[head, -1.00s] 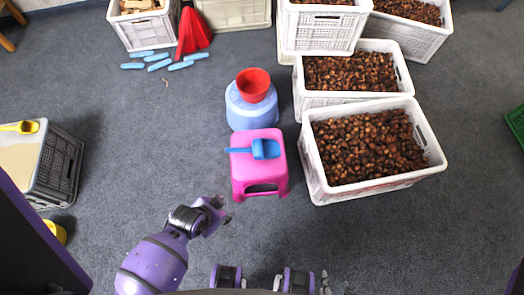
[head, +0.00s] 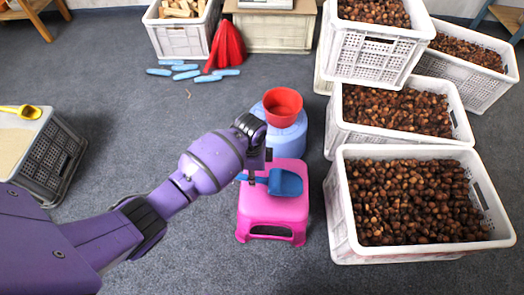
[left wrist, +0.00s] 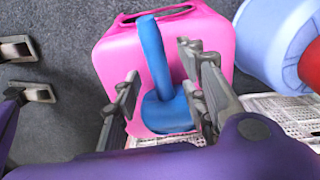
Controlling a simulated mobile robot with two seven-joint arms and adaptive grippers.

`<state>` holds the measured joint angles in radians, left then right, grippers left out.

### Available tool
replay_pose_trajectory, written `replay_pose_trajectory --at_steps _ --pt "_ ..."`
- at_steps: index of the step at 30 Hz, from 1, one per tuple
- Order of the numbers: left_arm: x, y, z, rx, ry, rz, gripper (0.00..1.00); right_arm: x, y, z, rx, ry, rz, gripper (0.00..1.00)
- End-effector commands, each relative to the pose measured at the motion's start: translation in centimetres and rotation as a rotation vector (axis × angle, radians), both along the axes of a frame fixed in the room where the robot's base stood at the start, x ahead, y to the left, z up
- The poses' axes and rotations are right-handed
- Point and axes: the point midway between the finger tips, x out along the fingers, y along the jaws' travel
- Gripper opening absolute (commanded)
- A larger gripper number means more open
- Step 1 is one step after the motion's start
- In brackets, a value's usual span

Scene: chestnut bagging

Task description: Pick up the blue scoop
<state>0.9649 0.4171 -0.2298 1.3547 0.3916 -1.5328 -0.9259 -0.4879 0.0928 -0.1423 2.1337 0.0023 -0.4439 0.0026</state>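The blue scoop (head: 286,183) lies on the pink stool (head: 272,208), its handle pointing left in the head view. My left gripper (head: 257,170) is over the handle side of the scoop and partly hides it. In the left wrist view the scoop (left wrist: 155,60) shows between the two fingers of my left gripper (left wrist: 160,92). Those fingers are apart, with gaps beside the handle. Two spread grey fingertips at the left edge of that view look like my right gripper (left wrist: 28,70), apart from the stool (left wrist: 112,55).
A blue container (head: 287,142) with a red bowl (head: 283,101) stands just behind the stool. A white crate of chestnuts (head: 342,215) is close on the right. A grey crate with a yellow scoop (head: 22,111) is at the left. Floor in front is clear.

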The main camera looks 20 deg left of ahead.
Motion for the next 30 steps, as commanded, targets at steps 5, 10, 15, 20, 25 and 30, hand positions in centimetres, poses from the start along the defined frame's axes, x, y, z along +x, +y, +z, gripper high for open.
replay_pose_trajectory --at_steps 5,10,15,20,25,30 --pt "0.5 -0.7 -1.5 -0.004 -0.010 -0.002 0.39 -0.5 0.0 -1.3 -0.001 0.014 0.000 0.40" --pt "0.2 -1.0 -4.2 -0.003 -0.009 -0.001 0.39 -1.1 -0.1 -3.1 -0.001 0.031 0.001 0.40" --pt "0.4 -1.0 -4.9 -0.003 -0.013 -0.002 0.39 -1.2 -0.1 -3.6 -0.001 0.037 0.001 0.40" --pt "0.4 -1.0 -4.8 -0.002 -0.015 -0.002 0.36 -1.2 0.0 -3.4 0.000 0.035 0.002 0.40" --pt "0.4 -1.0 -4.8 -0.003 -0.014 -0.002 0.14 -1.1 0.0 -3.4 0.001 0.034 0.002 0.40" --pt "0.4 -1.0 -4.8 -0.003 -0.014 -0.002 0.00 -1.1 0.0 -3.4 0.001 0.033 0.002 0.40"
